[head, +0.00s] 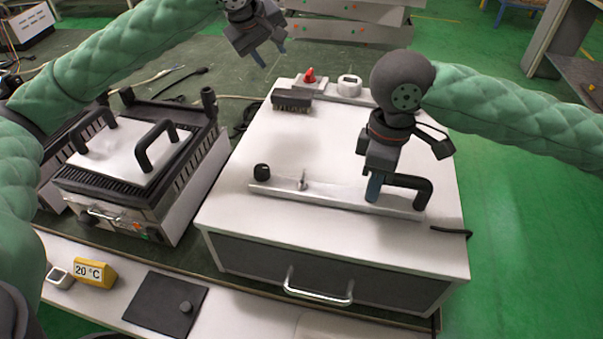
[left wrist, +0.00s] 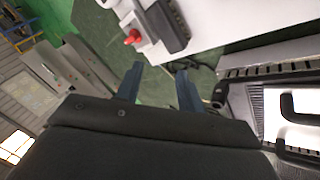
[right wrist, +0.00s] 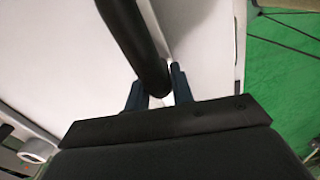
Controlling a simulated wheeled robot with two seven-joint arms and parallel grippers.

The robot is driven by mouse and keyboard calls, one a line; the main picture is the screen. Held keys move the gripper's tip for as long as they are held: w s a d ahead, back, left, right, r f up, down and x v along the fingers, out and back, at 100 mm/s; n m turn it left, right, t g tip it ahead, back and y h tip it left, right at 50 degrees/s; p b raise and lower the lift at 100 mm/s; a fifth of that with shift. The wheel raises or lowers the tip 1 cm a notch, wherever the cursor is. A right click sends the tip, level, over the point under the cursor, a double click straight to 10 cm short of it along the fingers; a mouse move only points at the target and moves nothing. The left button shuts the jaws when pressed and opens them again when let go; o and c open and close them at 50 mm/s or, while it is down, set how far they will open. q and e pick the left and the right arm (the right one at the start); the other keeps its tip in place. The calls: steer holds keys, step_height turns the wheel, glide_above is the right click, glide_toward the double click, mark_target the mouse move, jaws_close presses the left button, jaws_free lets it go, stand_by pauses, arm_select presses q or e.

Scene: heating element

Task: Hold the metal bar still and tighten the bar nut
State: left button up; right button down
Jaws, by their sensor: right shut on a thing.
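The metal bar (head: 340,201) lies flat across the top of the white box. A bent black handle (head: 418,186) rises from its right end and a round black knob (head: 262,172) stands by its left end. A small upright metal piece, likely the bar nut (head: 303,183), sits on the bar left of its middle. My right gripper (head: 374,188) is shut on the black handle, which also shows between its fingers in the right wrist view (right wrist: 140,45). My left gripper (head: 270,56) is open and empty, high beyond the far left corner of the box; its spread fingers show in the left wrist view (left wrist: 158,84).
The white box (head: 250,220) has a front drawer handle (head: 318,290). A black brush-like block (head: 291,102), a red knob (head: 310,76) and a white dial (head: 349,86) are at its back. A contact grill (head: 150,205) stands at left. The box top left of the bar is clear.

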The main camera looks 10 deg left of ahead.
arm_select(q)
steer(key=s+d+f+m+g, duration=0.15)
steer(key=s+d+g, duration=0.25)
steer(key=s+d, duration=0.6)
steer(key=m+g+y, duration=0.1)
steer(key=m+g, duration=0.1)
steer(key=g, duration=0.1)
glide_above(301, 183)
steer(key=f, duration=0.1)
step_height(301, 183, down, 11)
steer(key=shift+d+f, duration=0.1)
jaws_close()
